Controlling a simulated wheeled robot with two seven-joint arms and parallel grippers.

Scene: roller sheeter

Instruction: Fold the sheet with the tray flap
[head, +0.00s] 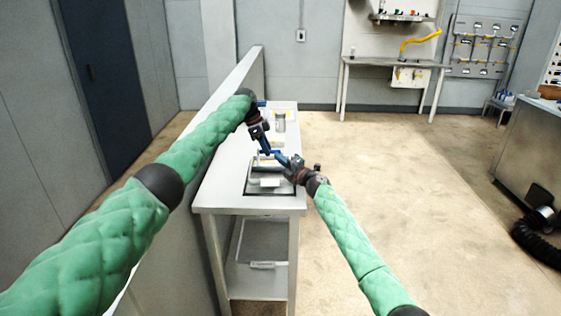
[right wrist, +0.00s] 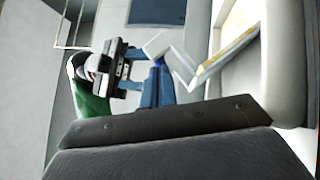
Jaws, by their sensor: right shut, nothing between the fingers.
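The small sheeter with its tray (head: 268,181) sits on the narrow bench. A pale flat piece (head: 270,183) lies at its front; I cannot tell whether it is the sheet or the flap. My left gripper (head: 266,150) reaches down over the sheeter from behind. In the right wrist view, its two blue fingers (right wrist: 132,71) are apart with nothing seen between them. My right gripper (head: 283,159) is just above the sheeter's right side, its blue fingers (right wrist: 159,68) together and empty. A white angled plate (right wrist: 178,62) shows close beside their tips; whether they touch is unclear.
The grey bench (head: 228,190) has a low wall (head: 225,105) along its left side. A cylindrical container (head: 279,122) stands farther back on the bench.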

